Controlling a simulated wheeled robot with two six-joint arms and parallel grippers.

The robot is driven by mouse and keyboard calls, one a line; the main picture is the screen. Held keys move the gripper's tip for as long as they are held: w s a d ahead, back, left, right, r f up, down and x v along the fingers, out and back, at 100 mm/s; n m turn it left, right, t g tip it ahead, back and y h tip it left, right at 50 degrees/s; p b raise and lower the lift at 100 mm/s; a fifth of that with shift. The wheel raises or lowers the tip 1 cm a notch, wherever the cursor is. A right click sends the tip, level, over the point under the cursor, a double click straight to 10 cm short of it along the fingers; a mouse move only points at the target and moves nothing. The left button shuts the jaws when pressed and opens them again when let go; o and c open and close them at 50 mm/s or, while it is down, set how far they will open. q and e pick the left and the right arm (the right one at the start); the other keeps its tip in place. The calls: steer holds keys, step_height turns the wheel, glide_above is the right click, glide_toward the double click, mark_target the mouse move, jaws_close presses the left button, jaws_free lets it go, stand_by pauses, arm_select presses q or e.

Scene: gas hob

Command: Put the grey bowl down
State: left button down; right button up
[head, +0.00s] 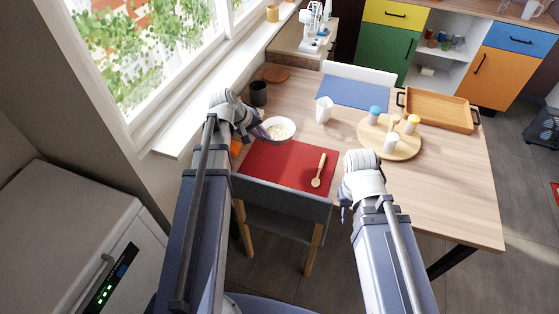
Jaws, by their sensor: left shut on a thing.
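The grey bowl (291,136) looks pale and holds something light and grainy. It is near the far left edge of the red placemat (262,164) on the wooden table. My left gripper (262,132) is shut on the bowl's left side. I cannot tell whether the bowl's base touches the table or is a little above it. My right gripper (345,213) points down near the table's front edge, apart from the bowl. Its fingers are too small and dark to tell whether they are open.
A wooden spoon (319,171) lies on the red mat. A dark cup (258,92), a white jug (323,109) and a round board (404,147) with several shakers stand on the table. A blue mat (355,92) and wooden tray (439,109) are behind. A chair (283,205) stands in front.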

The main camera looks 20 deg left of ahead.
arm_select(q)
steer(key=shift+f+b, duration=4.55)
steer(key=shift+f, duration=0.3)
steer(key=shift+f, duration=0.2)
steer(key=c, duration=0.9)
jaws_free()
steer(key=shift+r, duration=0.1)
steer(key=shift+r, duration=0.15)
steer(key=p+v, duration=1)
steer(key=v, duration=0.2)
